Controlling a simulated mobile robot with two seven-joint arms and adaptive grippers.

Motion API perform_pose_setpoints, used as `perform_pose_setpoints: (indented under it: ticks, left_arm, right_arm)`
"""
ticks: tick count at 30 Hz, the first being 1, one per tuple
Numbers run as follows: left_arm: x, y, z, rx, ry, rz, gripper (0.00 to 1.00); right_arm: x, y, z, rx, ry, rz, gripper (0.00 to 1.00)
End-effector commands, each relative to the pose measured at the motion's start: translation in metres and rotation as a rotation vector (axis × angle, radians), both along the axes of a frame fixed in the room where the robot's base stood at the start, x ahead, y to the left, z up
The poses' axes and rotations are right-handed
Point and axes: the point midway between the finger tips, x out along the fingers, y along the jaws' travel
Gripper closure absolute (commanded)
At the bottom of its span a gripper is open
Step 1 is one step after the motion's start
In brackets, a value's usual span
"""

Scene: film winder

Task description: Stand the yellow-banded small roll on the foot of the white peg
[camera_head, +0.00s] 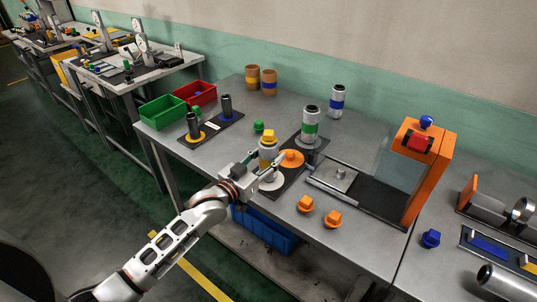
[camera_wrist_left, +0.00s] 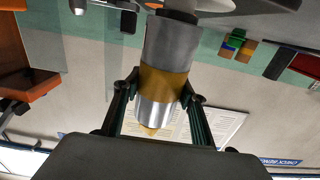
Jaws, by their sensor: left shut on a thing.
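My left gripper (camera_head: 262,175) comes in from the left and is shut on the yellow-banded small roll (camera_head: 268,159). The roll is a silver-grey upright cylinder; in the left wrist view its yellow band (camera_wrist_left: 163,83) sits between the two fingers (camera_wrist_left: 157,108). A yellow knob (camera_head: 268,135) shows at the roll's top. The white round foot (camera_head: 272,182) lies on a dark plate just below the roll, partly hidden by the gripper. I cannot tell whether the roll touches the foot. The peg's shaft is hidden. My right gripper is not in view.
An orange foot (camera_head: 291,159) is close beside the roll. A green-banded roll (camera_head: 310,122) stands behind it, a blue-banded one (camera_head: 337,101) farther back. Orange knobs (camera_head: 305,204) lie in front, right of the gripper. An orange-framed machine (camera_head: 428,180) stands at right.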

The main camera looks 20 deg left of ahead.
Motion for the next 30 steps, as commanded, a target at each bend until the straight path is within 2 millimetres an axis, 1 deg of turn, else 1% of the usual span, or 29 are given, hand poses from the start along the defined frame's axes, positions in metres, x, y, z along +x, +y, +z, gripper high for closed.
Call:
perform_pose_setpoints:
  ticks: [14,22,30]
  left_arm:
    - [0.0003,-0.0001,0.0009,-0.002,-0.002,0.000,0.81]
    - [0.0003,-0.0002,0.0016,-0.002,-0.002,0.000,0.81]
    - [0.0002,-0.0003,0.0005,-0.002,-0.002,0.000,0.81]
  right_arm:
    - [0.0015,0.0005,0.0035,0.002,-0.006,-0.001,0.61]
    - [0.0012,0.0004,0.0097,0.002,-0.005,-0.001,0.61]
    - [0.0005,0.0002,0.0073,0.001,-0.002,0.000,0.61]
